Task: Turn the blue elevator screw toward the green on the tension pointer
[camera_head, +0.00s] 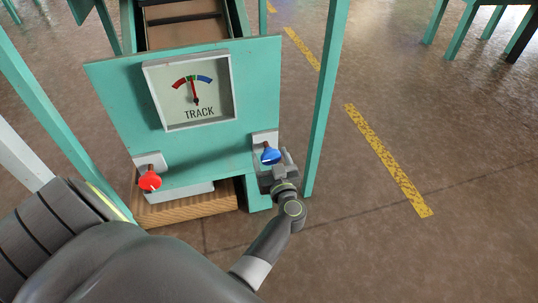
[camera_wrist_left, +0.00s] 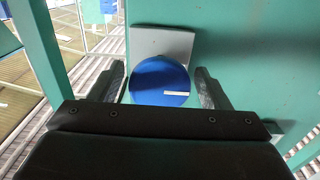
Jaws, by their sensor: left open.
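The blue elevator screw (camera_head: 270,155) is a blue knob on a grey plate at the lower right of the teal panel (camera_head: 115,95). In the left wrist view the knob (camera_wrist_left: 160,80) is a round blue face with a short white mark, right of its centre and nearly level. My left gripper (camera_head: 277,168) is open, with one finger on each side of the knob (camera_wrist_left: 160,88); contact cannot be told. The tension pointer (camera_head: 195,92) on the TRACK dial (camera_head: 190,105) points nearly straight up, leaning slightly left, near the narrow green band between red and blue. My right gripper is not in view.
A red knob (camera_head: 149,181) sits on the lower left of the same panel. A teal post (camera_head: 323,100) rises just right of the blue knob. Brown floor with a yellow dashed line (camera_head: 388,160) lies open to the right.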

